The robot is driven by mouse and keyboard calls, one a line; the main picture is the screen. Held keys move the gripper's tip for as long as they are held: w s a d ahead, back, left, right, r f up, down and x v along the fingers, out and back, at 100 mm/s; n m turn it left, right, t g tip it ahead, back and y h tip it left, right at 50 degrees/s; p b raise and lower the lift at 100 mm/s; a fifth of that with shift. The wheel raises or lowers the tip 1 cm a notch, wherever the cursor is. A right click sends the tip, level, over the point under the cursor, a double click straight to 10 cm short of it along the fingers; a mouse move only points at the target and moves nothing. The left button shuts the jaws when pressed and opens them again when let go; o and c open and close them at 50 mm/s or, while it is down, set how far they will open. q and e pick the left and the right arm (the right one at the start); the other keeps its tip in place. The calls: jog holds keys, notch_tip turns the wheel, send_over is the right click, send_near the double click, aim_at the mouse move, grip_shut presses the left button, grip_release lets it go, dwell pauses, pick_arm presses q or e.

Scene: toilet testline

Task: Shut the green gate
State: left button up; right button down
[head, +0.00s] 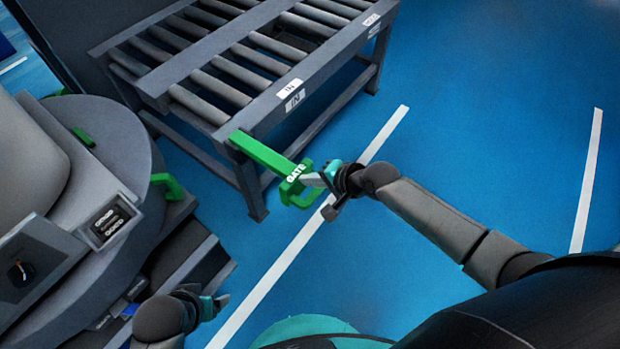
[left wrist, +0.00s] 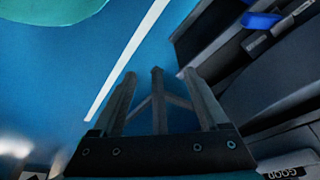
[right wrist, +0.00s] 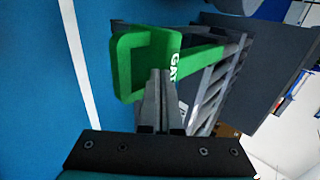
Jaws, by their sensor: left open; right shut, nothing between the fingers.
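The green gate (head: 262,153) is a bar marked GATE, hinged at the near corner of the roller conveyor. It sticks out past the corner, away from the rollers, and ends in a square loop handle. My right gripper (head: 318,178) is shut and empty at the handle end. In the right wrist view its closed fingertips (right wrist: 160,76) overlap the lower part of the gate's handle (right wrist: 124,70); I cannot tell whether they touch. My left gripper (head: 217,303) is open and empty at the lower left, far from the gate; its spread fingers show in the left wrist view (left wrist: 158,84).
The roller conveyor (head: 345,42), with IN labels, stands on legs at the top. A round grey machine (head: 112,140) with green handles and a knob panel (head: 30,268) fills the left. Blue floor (head: 490,120) with white lines is clear to the right.

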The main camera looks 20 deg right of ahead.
aim_at(254, 148)
jog(key=w+a, duration=0.4)
jog(key=w, duration=0.1)
jog(key=shift+w+a, duration=0.2)
jog(key=w+a, duration=0.1)
jog(key=w, duration=0.1)
jog(key=w+a+b, duration=0.1)
jog(key=w+a, duration=0.1)
jog(key=w+a+b, duration=0.1)
jog(key=w, duration=0.1)
jog(key=shift+w+a, duration=0.15)
jog(key=shift+a, duration=0.25)
jog(key=shift+w+a+b, duration=0.2)
jog(key=shift+w+b, duration=0.1)
jog(key=shift+b, duration=0.05)
pick_arm(q)
jog(key=shift+t, duration=0.5)
jog(key=r, duration=0.5)
jog(key=shift+w+d+r, duration=0.1)
jog(key=shift+w+r, duration=0.25)
pick_arm(e)
jog(key=shift+r, duration=0.1)
jog(key=shift+w+a, duration=0.1)
